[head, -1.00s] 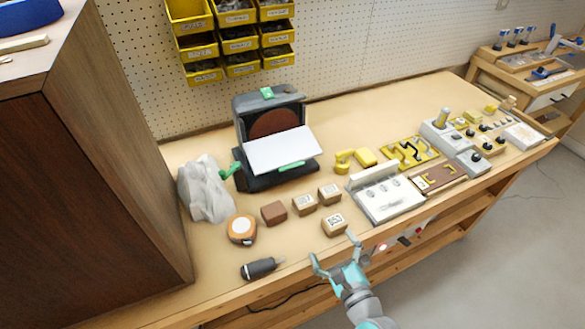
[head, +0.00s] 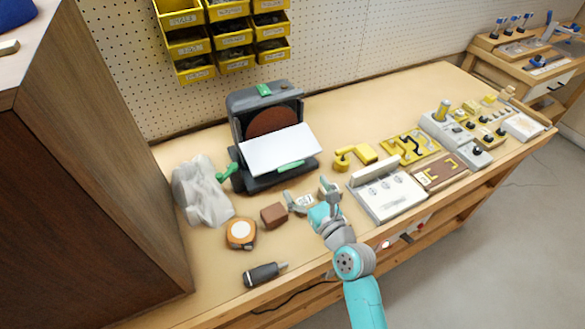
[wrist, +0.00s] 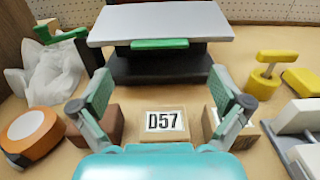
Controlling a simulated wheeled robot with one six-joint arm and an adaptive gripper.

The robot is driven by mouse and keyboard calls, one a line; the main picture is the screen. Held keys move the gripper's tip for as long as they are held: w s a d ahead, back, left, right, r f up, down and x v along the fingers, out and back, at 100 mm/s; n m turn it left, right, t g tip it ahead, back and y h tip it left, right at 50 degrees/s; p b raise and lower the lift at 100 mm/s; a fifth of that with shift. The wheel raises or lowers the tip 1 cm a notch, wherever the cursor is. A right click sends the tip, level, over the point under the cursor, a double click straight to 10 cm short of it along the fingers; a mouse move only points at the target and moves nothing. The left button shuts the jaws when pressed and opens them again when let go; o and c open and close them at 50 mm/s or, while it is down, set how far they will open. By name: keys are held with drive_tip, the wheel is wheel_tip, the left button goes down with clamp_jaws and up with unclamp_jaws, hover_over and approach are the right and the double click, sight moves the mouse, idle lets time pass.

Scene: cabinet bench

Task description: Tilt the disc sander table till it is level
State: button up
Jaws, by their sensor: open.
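The disc sander (head: 266,125) stands at the back of the bench, dark grey with a brown disc. Its pale table (head: 278,150) slopes down toward the front, with a green strip (head: 291,166) at its front edge. In the wrist view the table (wrist: 160,22) is at the top, with the green strip (wrist: 160,44) under its front edge. A green handle (head: 224,173) sticks out at the sander's left. My gripper (head: 308,194) is open and empty, in front of the sander and above the wooden blocks. Its fingers (wrist: 166,90) are spread below the table, apart from it.
A block marked D57 (wrist: 165,124) lies under my gripper, with a brown block (head: 273,215) to its left. Yellow pieces (head: 354,156) and a white fixture (head: 388,192) are at right.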

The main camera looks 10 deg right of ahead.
approach(282, 150)
drive_tip(key=w, duration=0.1)
drive_tip(key=w+f, duration=0.2)
drive_tip(key=shift+w+a, duration=0.3)
drive_tip(key=shift+a, duration=0.1)
